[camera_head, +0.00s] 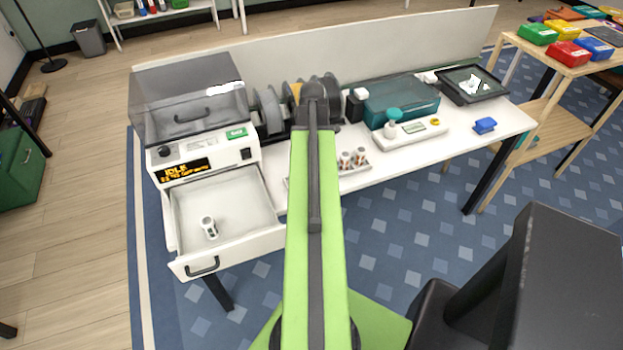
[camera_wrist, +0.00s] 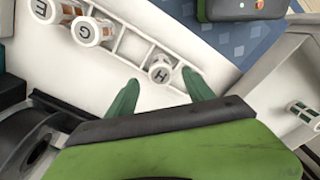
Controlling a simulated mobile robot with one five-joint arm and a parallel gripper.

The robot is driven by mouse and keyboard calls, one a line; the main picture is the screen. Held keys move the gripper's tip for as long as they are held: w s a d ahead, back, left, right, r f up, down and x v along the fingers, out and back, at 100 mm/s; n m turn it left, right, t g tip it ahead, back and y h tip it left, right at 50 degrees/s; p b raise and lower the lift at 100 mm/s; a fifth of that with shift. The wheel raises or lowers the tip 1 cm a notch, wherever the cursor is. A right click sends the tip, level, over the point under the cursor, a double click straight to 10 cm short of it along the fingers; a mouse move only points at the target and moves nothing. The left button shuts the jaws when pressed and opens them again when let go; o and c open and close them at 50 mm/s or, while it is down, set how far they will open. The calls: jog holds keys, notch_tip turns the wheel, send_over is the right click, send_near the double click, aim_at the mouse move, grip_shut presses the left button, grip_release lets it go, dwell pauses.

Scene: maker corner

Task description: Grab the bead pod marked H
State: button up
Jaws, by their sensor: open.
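The bead pod marked H (camera_wrist: 160,74) stands in a white rack (camera_wrist: 131,49) in the wrist view, its letter facing up. My gripper (camera_wrist: 160,92) is open, with one green finger on each side of the pod in the picture. I cannot tell how far the fingertips are above it. Pods marked G (camera_wrist: 85,31) and E (camera_wrist: 45,9) stand further left in the same rack, with a gap between them and H. In the head view my arm hides part of the rack (camera_head: 354,170), and pods show just right of the arm.
A machine (camera_head: 205,120) has its drawer (camera_head: 225,222) pulled open, with one pod (camera_head: 209,227) lying inside. Dark spools (camera_head: 270,110) stand behind the rack. A teal box (camera_head: 400,101), a small scale (camera_head: 410,133) and a blue block (camera_head: 485,125) are to the right.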

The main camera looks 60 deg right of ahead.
notch_tip(320, 180, down, 5)
jog(key=b, duration=0.5)
jog(key=shift+f, duration=0.15)
jog(key=shift+r, duration=0.2)
grip_shut()
